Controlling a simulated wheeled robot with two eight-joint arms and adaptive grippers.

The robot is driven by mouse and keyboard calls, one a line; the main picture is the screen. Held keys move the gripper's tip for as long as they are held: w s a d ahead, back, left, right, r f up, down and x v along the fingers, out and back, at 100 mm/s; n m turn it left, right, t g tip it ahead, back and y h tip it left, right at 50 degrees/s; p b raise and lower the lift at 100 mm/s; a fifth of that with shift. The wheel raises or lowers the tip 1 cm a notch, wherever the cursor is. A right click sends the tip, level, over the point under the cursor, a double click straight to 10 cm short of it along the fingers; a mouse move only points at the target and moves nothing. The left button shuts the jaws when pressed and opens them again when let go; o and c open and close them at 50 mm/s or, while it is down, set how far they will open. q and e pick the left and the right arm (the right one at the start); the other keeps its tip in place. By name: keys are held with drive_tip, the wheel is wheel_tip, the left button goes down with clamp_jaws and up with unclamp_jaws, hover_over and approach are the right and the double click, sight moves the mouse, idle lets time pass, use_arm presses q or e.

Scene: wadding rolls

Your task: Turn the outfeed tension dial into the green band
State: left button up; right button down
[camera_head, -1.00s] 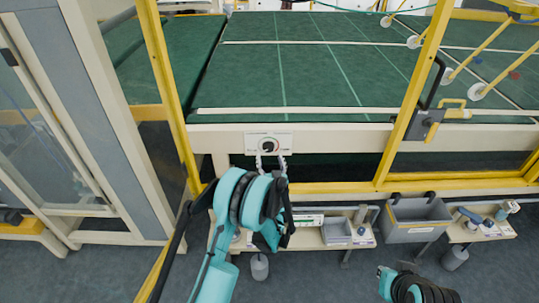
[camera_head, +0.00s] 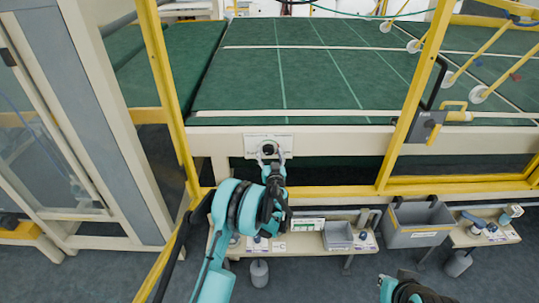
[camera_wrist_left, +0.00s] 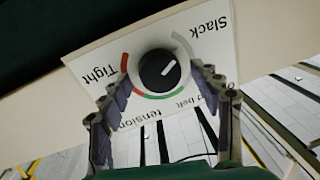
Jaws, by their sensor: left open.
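The outfeed tension dial (camera_wrist_left: 159,69) is a round black knob with a white pointer line, on a white plate (camera_wrist_left: 215,20). The plate also shows on the beige beam in the head view (camera_head: 284,139). In the wrist view the lettering is upside down. The pointer aims right and slightly up, towards the grey arc near "Slack". The green band (camera_wrist_left: 150,96) lies below the knob, and a red arc is at its left near "Tight". My left gripper (camera_wrist_left: 161,80) is open, one finger on each side of the knob; I cannot tell whether they touch it.
A yellow frame (camera_head: 408,110) rises right of the dial, with a yellow rail (camera_head: 330,191) below. Beneath are shelves with a grey bin (camera_head: 417,237) and small items. My right arm shows only partly at the bottom edge.

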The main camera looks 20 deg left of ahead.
use_arm(q)
drive_tip(key=c, duration=1.2)
